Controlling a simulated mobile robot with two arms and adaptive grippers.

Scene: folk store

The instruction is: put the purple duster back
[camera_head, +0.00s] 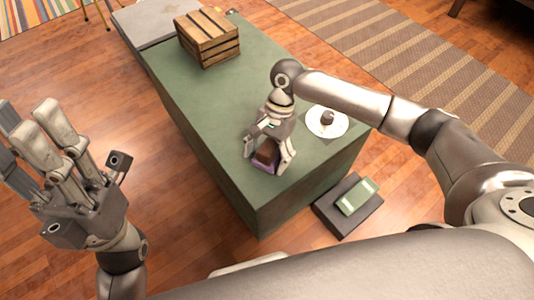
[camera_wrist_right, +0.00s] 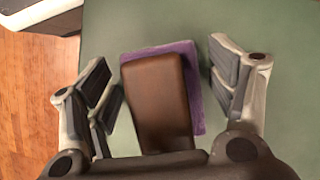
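The duster has a brown back over a purple pad. It lies on the green counter (camera_head: 210,125), near its front end, and shows between my right fingers in the head view (camera_head: 266,156) and the right wrist view (camera_wrist_right: 160,100). My right gripper (camera_head: 266,166) points down over it. In the right wrist view its fingers (camera_wrist_right: 165,85) are spread on either side of the duster, with narrow gaps, so it is open and not clamped. The duster sits slightly turned between the fingers. My left gripper (camera_head: 27,112) is raised off the counter's left side, open and empty.
A wooden crate (camera_head: 210,45) stands at the counter's far end by a grey slab (camera_head: 152,22). A white dish (camera_head: 315,130) with a small dark object lies right of my right gripper. A dark box with a green item (camera_head: 357,197) is beside the counter. The counter's middle is clear.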

